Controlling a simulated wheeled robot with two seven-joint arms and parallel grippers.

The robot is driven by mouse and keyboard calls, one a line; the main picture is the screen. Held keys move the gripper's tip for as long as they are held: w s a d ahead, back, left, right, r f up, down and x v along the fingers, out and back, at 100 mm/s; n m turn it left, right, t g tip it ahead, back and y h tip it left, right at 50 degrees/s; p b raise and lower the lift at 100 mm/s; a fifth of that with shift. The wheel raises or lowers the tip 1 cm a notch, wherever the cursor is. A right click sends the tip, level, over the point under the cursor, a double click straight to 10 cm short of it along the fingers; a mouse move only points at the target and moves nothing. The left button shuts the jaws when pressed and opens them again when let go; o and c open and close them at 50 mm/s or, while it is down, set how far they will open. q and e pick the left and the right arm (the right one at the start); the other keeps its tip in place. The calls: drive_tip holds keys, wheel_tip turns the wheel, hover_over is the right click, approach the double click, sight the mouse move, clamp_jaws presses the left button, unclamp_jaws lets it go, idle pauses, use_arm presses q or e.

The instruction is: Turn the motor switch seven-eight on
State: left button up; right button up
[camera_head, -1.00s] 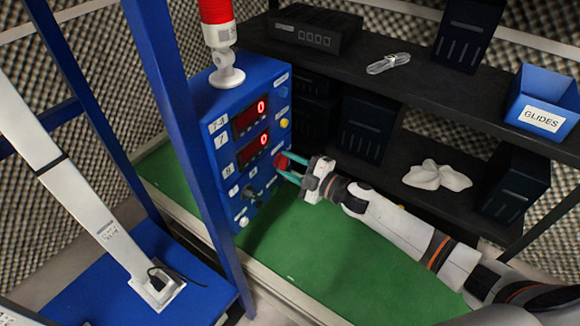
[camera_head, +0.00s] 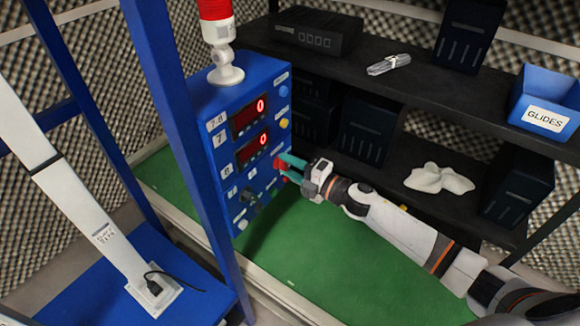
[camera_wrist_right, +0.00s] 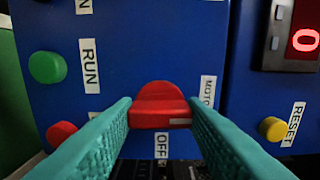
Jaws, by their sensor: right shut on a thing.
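The blue control box (camera_head: 205,108) stands left of centre in the head view. The red motor switch knob (camera_wrist_right: 160,106) sits on its face, with a partly covered label starting "MOTO" and an "OFF" label beside it. In the head view the knob (camera_head: 281,163) is a small red spot at the fingertips. My right gripper (camera_head: 287,166) reaches in from the right and is shut on this knob. Its teal fingers (camera_wrist_right: 160,118) lie on both sides of the knob in the wrist view. My left gripper is not in view.
Two red displays (camera_head: 249,117) on the box each read 0. The wrist view shows a green button (camera_wrist_right: 47,67), a red button (camera_wrist_right: 61,134) and a yellow button (camera_wrist_right: 272,129) near the fingers. A blue post (camera_head: 172,95) stands left of the box. Dark shelves (camera_head: 400,75) stand behind.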

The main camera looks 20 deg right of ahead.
idle(0.3)
drive_tip(key=o, duration=1)
drive_tip(key=b+v, duration=0.2)
drive_tip(key=v, duration=1)
drive_tip(key=shift+f, duration=0.1)
